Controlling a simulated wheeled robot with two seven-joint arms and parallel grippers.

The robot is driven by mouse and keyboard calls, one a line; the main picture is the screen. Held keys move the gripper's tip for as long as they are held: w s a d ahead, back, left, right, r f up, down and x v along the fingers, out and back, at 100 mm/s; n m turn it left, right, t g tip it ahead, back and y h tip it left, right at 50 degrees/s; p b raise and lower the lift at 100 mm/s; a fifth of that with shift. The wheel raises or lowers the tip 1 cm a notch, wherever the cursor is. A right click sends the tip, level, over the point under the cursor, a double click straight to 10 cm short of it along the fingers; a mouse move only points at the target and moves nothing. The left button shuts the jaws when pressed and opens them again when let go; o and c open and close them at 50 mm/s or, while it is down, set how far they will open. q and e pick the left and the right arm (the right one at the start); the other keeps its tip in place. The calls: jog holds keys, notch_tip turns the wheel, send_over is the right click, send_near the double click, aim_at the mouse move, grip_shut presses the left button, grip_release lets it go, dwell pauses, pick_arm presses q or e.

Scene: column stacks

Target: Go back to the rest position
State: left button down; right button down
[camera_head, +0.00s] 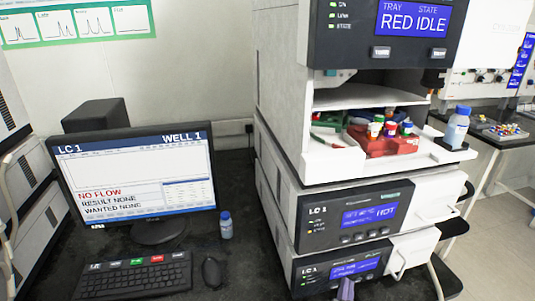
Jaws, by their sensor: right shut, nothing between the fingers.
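My left gripper is not in view. The stack of instrument modules (352,215) stands right of centre. Its open bay holds a red tray (385,146) with several small vials with coloured caps. The top display reads RED IDLE, and the middle one shows HOT.
A monitor (135,180) reading NO FLOW, a keyboard (133,275) and a mouse (212,272) stand on the dark bench at left. A small blue-capped bottle (226,225) stands beside the monitor. A larger bottle (457,128) stands on a ledge right of the bay.

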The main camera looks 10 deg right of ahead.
jog(key=s+a+f+n+g+y, duration=0.35)
jog(key=s+f+n+y, duration=0.2)
jog(key=f, duration=0.55)
jog(key=s+a+f+n+g+y, duration=0.4)
jog(key=s+f, duration=0.3)
jog(key=f, duration=0.5)
jog(key=s+d+f+n+g, duration=0.2)
jog(key=s+f+g, duration=0.2)
jog(key=s, duration=0.8)
jog(key=s+d+f+n+g, duration=0.2)
jog(key=s+f+n+g, duration=0.1)
jog(key=s, duration=0.9)
notch_tip(320, 180, down, 2)
jog(key=shift+s+f+g, duration=0.15)
jog(key=shift+g, duration=0.5)
jog(key=shift+d, duration=0.1)
